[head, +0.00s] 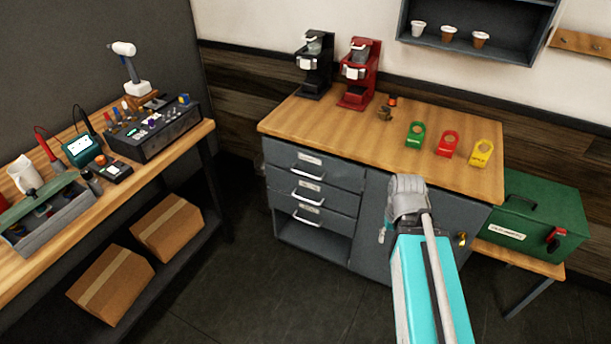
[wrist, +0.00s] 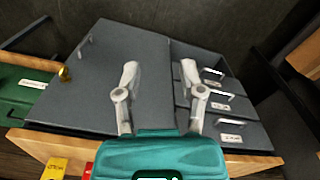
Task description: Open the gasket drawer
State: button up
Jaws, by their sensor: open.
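The grey cabinet (head: 372,222) has a stack of three drawers on its left side, each with a pale handle and a label. The top drawer (head: 335,172), middle drawer (head: 335,195) and bottom drawer (head: 335,217) all look shut. The labels are too small to read, so I cannot tell which is the gasket drawer. In the wrist view the drawer handles (wrist: 221,95) show right of my gripper (wrist: 160,70). Its two fingers are spread and empty, in front of the cabinet door (wrist: 100,75).
The wooden counter (head: 390,150) holds a black brewer (head: 315,65), a red brewer (head: 359,72) and green, red and yellow tags. A green box (head: 540,215) stands at right. A workbench (head: 190,140) stands at left, with cardboard boxes (head: 168,228) below. The floor before the drawers is clear.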

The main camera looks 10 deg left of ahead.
jog(key=n+t+h+b, duration=0.5)
jog(key=n+t+b, duration=0.95)
jog(key=b, duration=1.55)
send_near(306, 174)
jog(key=s+a, duration=0.2)
jog(key=s, duration=0.1)
jog(key=shift+s+d+m, duration=0.2)
jog(key=shift+d+m, duration=0.05)
jog(key=shift+w, duration=0.1)
jog(key=b+x, duration=0.1)
jog(key=x, duration=0.5)
jog(key=b+x, duration=0.2)
jog(key=x, duration=0.5)
jog(key=shift+w+d+r, duration=0.1)
jog(key=shift+w+d, duration=0.15)
jog(key=shift+d, duration=0.05)
